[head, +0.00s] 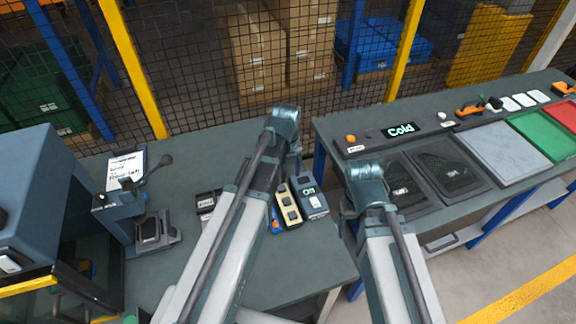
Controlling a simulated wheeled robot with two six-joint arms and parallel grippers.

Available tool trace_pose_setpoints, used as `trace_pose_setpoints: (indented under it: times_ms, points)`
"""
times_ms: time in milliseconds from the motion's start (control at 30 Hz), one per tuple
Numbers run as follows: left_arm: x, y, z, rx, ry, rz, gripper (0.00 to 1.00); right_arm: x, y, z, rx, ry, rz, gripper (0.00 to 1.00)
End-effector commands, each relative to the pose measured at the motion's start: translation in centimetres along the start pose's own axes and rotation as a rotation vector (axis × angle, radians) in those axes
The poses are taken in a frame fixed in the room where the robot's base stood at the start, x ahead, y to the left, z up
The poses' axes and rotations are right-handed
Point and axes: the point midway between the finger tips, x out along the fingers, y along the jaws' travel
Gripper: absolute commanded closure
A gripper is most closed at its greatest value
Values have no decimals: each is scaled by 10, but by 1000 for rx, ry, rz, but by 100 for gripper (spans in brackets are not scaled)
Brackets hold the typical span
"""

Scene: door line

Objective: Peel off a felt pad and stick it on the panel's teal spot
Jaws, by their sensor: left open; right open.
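I cannot make out a felt pad or a panel with a teal spot in the head view. My two arms reach up from the bottom, the left one over the left table (185,255) and the right one at the gap between the tables. Each bends at a teal joint, and the parts beyond it are mostly hidden behind the arms. I cannot see the fingertips of either gripper. I see nothing held.
A right table (330,128) carries a "Cold" display (403,131), dark plates (450,166), and grey (500,152), green (543,135) and red (567,113) panels. The left table holds a press-like device (150,232), a yellow-edged box (290,211) and a grey box (313,204). Mesh fencing stands behind.

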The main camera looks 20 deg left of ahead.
Motion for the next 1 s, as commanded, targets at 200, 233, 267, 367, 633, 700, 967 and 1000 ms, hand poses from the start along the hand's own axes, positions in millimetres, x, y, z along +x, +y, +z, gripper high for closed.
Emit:
trace_pose_setpoints:
  times_ms: [200, 233, 267, 367, 633, 700, 967, 1000]
  points:
    - [10, 0, 0, -2, 0, 0, 28, 10, -1, -1, -1, 0, 0, 24]
    - [12, 0, 0, -2, 0, 0, 28, 12, -1, -1, -1, 0, 0, 24]
    - [15, 0, 0, -2, 0, 0, 28, 14, -1, -1, -2, 0, 0, 24]
    - [25, 0, 0, -3, 0, 0, 28, 25, -2, -2, -3, 0, 1, 24]
    - [62, 0, 0, -3, 0, 0, 28, 62, -6, -4, -3, 0, 1, 24]
    - [72, 0, 0, -3, 0, 0, 28, 72, -7, -4, -3, 0, 1, 24]
    - [108, 0, 0, -3, 0, 0, 28, 108, -10, -6, -2, 0, 1, 24]
    - [114, 0, 0, -3, 0, 0, 28, 113, -11, -7, -2, 0, 1, 24]
